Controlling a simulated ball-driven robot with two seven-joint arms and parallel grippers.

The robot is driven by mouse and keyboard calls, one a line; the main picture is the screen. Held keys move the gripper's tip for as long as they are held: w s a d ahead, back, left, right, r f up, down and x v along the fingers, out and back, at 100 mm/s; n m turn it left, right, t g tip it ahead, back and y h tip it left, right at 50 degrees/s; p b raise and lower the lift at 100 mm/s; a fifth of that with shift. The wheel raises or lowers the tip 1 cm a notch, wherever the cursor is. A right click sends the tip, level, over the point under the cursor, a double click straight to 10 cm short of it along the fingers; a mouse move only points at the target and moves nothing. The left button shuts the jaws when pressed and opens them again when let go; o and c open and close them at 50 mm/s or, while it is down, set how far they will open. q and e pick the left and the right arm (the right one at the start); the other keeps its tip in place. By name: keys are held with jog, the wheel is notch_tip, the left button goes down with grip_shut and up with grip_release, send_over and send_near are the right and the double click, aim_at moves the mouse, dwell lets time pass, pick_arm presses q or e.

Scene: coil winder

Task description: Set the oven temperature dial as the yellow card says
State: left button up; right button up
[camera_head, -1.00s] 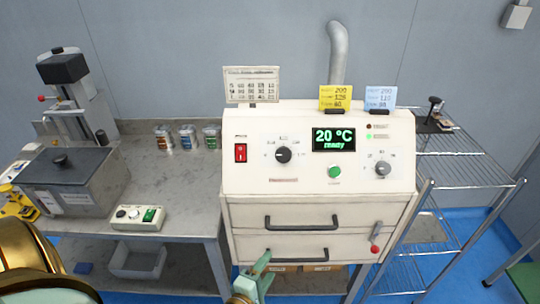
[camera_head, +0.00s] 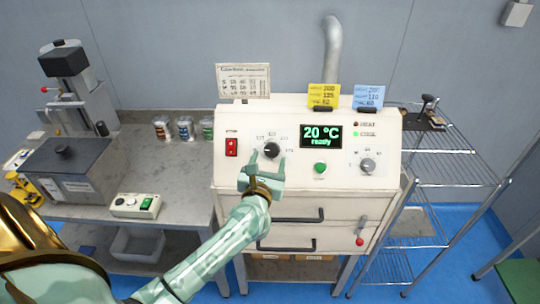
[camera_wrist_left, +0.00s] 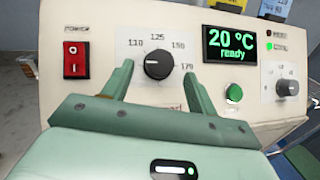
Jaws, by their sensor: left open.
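The oven's temperature dial is a black round knob (camera_head: 271,150) on the white sloped panel. My right gripper is not in view.
The red power switch (camera_wrist_left: 76,60) is left of the dial. The display (camera_head: 321,136) reads 20 °C ready, with a green button (camera_head: 320,168) below and a grey knob (camera_head: 367,165) at right. A blue card (camera_head: 369,96) stands beside the yellow one. Drawer handles jut out below.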

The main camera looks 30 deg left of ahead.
aim_at(270, 150)
pick_arm(q)
jog(key=shift+x, duration=1.35)
jog(key=c, duration=1)
jog(key=shift+a+r+m+h+p, duration=0.1)
jog(key=shift+r+m+h+p, duration=0.15)
jog(key=shift+m+h+p, duration=0.4)
jog(key=m+g+h+p, duration=0.1)
jog(key=m+h+p, duration=0.1)
jog(key=m+p, duration=0.2)
jog(key=m+g+h+p, duration=0.1)
jog(key=m+h+p, duration=0.2)
jog(key=m+p, duration=0.2)
jog(key=a+r+m+g+h+p, duration=0.1)
jog(key=m+h+p, duration=0.2)
jog(key=m+p, duration=0.2)
jog(key=shift+a+m+g+p, duration=0.1)
jog(key=shift+m+g+p, duration=0.2)
jog(key=shift+p, duration=0.8)
jog(key=m+g+p, duration=0.1)
jog(key=m+p, duration=0.1)
jog(key=shift+w+m+g+h+p, duration=0.15)
jog(key=shift+m+g+h+p, duration=0.15)
jog(key=shift+m+g+h, duration=0.1)
jog(key=shift+m+g+p, duration=0.55)
jog(key=shift+m+g, duration=0.05)
jog(key=shift+m, duration=0.05)
